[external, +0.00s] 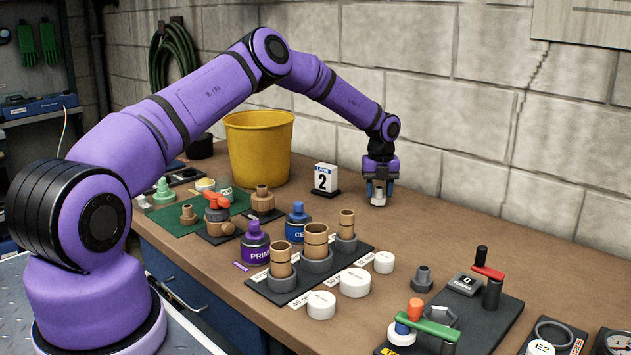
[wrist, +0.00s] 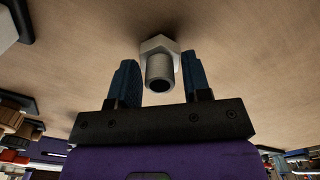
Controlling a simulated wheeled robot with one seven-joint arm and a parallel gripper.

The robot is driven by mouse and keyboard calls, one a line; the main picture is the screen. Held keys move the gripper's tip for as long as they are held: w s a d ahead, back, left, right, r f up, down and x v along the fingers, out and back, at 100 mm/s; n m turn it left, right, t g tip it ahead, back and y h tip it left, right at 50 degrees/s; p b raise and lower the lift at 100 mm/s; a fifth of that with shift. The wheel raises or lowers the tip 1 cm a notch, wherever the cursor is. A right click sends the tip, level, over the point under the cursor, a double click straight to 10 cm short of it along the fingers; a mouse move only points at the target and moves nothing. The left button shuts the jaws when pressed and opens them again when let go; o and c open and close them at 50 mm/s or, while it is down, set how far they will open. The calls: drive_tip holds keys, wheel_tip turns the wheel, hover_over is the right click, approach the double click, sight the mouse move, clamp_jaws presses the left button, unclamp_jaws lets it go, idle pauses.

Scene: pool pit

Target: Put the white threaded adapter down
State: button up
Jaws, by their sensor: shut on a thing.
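My gripper (external: 378,190) is at the far side of the workbench, pointing straight down, near the block wall. Its blue fingers are shut on the white threaded adapter (external: 378,196). In the wrist view the adapter (wrist: 159,66) sits between the fingertips of my gripper (wrist: 157,80). Its pale hex collar is toward the bench and its round hollow end faces back to the gripper. The adapter's lower end is at or just above the bench top; I cannot tell whether it touches.
Pipe samples on a dark stand (external: 283,284) and white caps (external: 354,283) are nearer the front. The bench right of my gripper (external: 450,228) is clear.

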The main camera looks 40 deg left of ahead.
sight(379, 187)
drive_tip(key=shift+f, duration=0.2)
drive_tip(key=shift+f, duration=0.2)
drive_tip(key=o, duration=0.9)
drive_tip(key=shift+r, duration=0.1)
wheel_tip(379, 187, up, 12)
drive_tip(key=shift+r, duration=0.2)
